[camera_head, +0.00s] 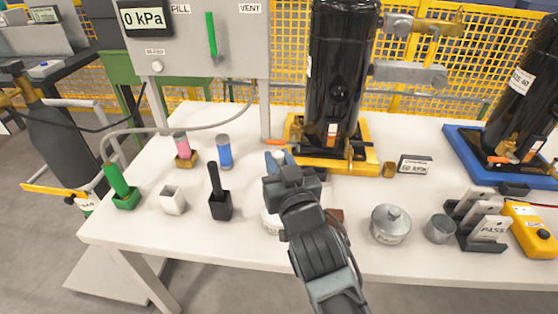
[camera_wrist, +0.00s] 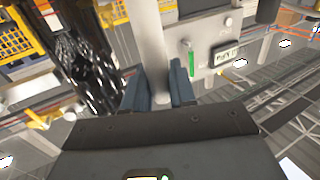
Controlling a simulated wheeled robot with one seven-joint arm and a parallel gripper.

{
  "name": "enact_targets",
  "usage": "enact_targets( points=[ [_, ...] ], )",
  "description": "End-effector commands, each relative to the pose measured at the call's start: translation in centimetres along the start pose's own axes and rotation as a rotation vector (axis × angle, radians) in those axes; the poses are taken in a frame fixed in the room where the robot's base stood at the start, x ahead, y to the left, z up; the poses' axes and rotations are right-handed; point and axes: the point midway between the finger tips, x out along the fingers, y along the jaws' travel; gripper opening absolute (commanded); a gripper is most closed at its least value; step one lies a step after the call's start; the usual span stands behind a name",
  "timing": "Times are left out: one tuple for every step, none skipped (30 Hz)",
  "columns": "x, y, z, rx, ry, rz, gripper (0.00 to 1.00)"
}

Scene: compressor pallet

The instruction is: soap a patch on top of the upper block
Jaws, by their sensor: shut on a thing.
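My gripper (camera_head: 279,160) is over the bench in front of the black vessel, its blue-grey fingers pointing away. The wrist view shows the fingers (camera_wrist: 160,88) shut on a pale, stick-like thing (camera_wrist: 148,40); its far end is cut off by the frame. In the head view the fingers mostly hide it. Two metal blocks stick out to the right of the black vessel (camera_head: 335,75): an upper block (camera_head: 399,24) with a brass end, and a lower grey block (camera_head: 410,74). I see no soap patch on the upper block, whose top shows only at a slant.
A white holder (camera_head: 173,205) stands empty beside a black holder (camera_head: 221,209) with a black handle and a green holder (camera_head: 127,201) with a green probe. A metal pot (camera_head: 390,225) and cup (camera_head: 440,229) stand right of my arm. A yellow mesh fence (camera_head: 440,92) stands behind.

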Motion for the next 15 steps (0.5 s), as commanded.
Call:
enact_targets(
  points=[
    [0.00,0.00,0.11,0.000,0.000,0.000,0.00],
    [0.00,0.00,0.14,0.000,0.000,0.000,0.00],
    [0.00,0.00,0.19,0.000,0.000,0.000,0.00],
    [0.00,0.00,0.22,0.000,0.000,0.000,0.00],
    [0.00,0.00,0.25,0.000,0.000,0.000,0.00],
    [0.00,0.00,0.30,0.000,0.000,0.000,0.00],
    [0.00,0.00,0.33,0.000,0.000,0.000,0.00],
    [0.00,0.00,0.37,0.000,0.000,0.000,0.00],
    [0.00,0.00,0.41,0.000,0.000,0.000,0.00],
    [0.00,0.00,0.44,0.000,0.000,0.000,0.00],
    [0.00,0.00,0.47,0.000,0.000,0.000,0.00],
    [0.00,0.00,0.52,0.000,0.000,0.000,0.00],
    [0.00,0.00,0.55,0.000,0.000,0.000,0.00],
    [0.00,0.00,0.58,0.000,0.000,0.000,0.00],
    [0.00,0.00,0.63,0.000,0.000,0.000,0.00]
  ],
)
